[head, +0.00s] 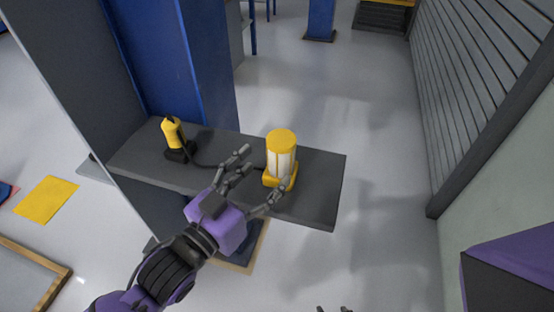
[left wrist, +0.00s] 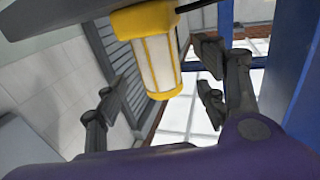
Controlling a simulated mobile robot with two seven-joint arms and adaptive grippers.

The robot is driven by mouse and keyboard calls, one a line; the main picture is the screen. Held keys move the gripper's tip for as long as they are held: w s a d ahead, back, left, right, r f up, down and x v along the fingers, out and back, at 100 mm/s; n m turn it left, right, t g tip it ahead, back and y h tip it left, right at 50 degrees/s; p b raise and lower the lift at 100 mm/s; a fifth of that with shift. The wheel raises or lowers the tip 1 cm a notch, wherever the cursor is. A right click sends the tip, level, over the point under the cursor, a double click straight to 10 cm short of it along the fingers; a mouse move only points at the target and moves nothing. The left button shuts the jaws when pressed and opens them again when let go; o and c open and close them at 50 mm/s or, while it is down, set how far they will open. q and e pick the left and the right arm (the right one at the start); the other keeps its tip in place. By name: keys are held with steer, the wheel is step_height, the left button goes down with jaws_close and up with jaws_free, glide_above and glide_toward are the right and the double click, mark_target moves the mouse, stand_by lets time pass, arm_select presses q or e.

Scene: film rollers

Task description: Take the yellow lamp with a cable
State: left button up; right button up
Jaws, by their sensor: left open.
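The yellow lamp (head: 281,158) stands upright on a dark grey shelf (head: 318,190), near its right end. It has a yellow cap and base and a pale cylindrical body. A dark cable (head: 217,166) runs left from the lamp's side along the shelf. My left gripper (head: 256,182) is open at the shelf's front edge, its fingers spread toward the lamp's lower left side. In the left wrist view the lamp (left wrist: 158,62) appears inverted between the spread fingers, and nothing is gripped. Only the fingertips of my right gripper (head: 334,309) show at the bottom edge.
A yellow and black device (head: 174,137) stands on the shelf's left part. A tall blue and grey column (head: 165,65) rises behind the shelf on the left. A slatted grey wall (head: 480,75) stands at right. Clear floor (head: 370,170) lies right of the shelf.

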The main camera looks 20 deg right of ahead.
mark_target(273, 162)
arm_select(q)
steer(key=p+x, duration=0.1)
steer(key=x, duration=0.5)
steer(key=shift+d+r, duration=0.15)
steer(key=shift+d, duration=0.1)
steer(key=shift+c, duration=0.5)
jaws_close()
